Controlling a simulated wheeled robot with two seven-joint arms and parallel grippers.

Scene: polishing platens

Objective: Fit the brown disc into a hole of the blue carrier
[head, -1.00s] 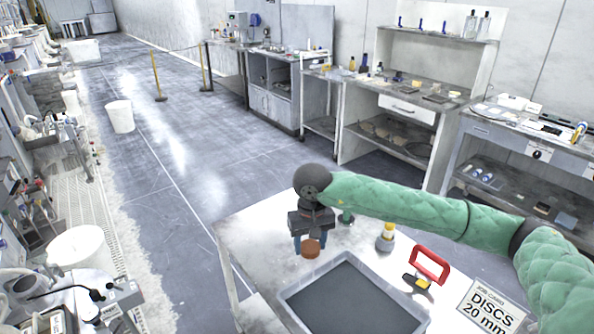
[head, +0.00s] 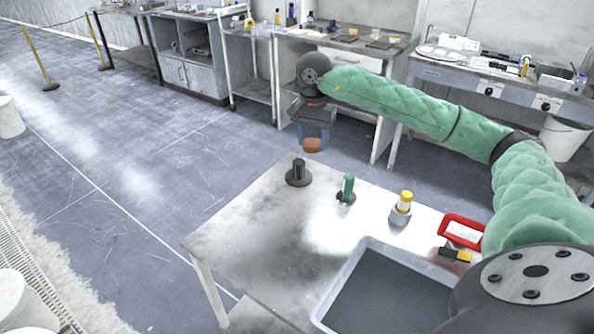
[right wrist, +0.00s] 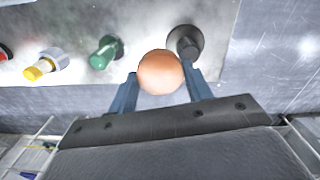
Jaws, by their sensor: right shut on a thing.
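The brown disc (head: 312,147) is between the blue fingers of my right gripper (head: 313,138). It is held in the air near the far edge of the table. In the right wrist view the disc (right wrist: 160,72) shows its round face, with one finger of the right gripper (right wrist: 160,88) at each side. No blue carrier can be seen in these frames. My left gripper is not in view.
A light table (head: 240,240) bears a dark post on a round base (head: 298,175), a green-handled tool (head: 347,188), a yellow-capped bottle (head: 402,207), a red-framed item (head: 462,231) and a grey tray (head: 338,279). Benches stand behind, with open floor at the left.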

